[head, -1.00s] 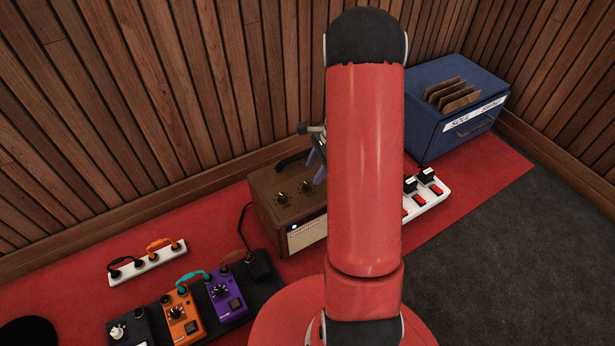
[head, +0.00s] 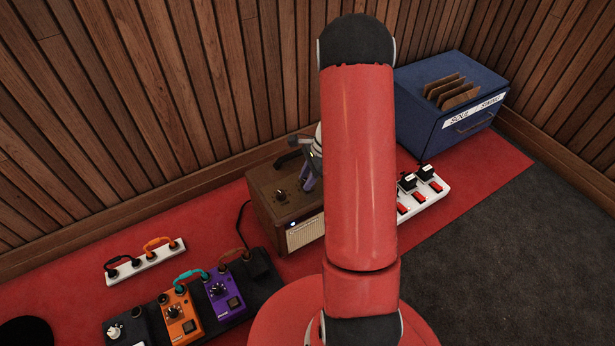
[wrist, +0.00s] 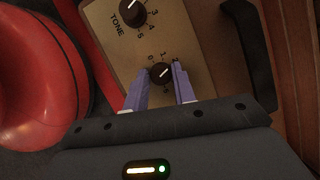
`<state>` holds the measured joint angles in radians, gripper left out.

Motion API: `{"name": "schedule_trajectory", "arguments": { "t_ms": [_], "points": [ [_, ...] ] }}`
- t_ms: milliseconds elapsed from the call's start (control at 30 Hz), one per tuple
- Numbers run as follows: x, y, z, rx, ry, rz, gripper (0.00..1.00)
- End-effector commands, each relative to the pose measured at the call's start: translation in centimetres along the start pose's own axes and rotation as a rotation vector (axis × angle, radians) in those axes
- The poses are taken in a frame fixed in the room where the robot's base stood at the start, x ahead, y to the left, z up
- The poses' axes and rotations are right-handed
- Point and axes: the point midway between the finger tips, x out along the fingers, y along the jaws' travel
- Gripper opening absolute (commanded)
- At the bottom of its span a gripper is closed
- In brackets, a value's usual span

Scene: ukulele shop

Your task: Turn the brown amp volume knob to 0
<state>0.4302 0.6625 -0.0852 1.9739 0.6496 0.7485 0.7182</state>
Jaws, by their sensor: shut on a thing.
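The brown amp (head: 268,213) stands on the red carpet, partly behind my arm in the head view. In the wrist view its tan panel (wrist: 190,35) carries a dark tone knob (wrist: 132,12) and the volume knob (wrist: 158,74), whose name label is hidden. My gripper (wrist: 161,90) is shut on the volume knob, with a purple finger on each side. The knob's white line points up and right, near the 1; the 0 is to the left of it. In the head view my gripper (head: 309,182) covers this knob; the tone knob (head: 281,196) is clear to its left.
The amp's black handle (wrist: 248,50) lies to the right in the wrist view. A pedalboard with orange (head: 181,315) and purple (head: 222,293) pedals is front left. A white power strip (head: 435,193) and a blue box (head: 450,105) are right. The wooden wall is close behind.

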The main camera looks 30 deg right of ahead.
Motion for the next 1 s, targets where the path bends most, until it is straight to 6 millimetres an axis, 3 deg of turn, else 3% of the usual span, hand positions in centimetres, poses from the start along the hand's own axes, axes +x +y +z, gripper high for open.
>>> {"name": "schedule_trajectory", "arguments": {
  "t_ms": [467,1000],
  "points": [
    [-0.13,-0.12,0.05,-0.104,0.0,0.043,0.03],
    [-0.11,-0.43,0.22,-0.551,0.0,0.228,0.03]
  ]
}}
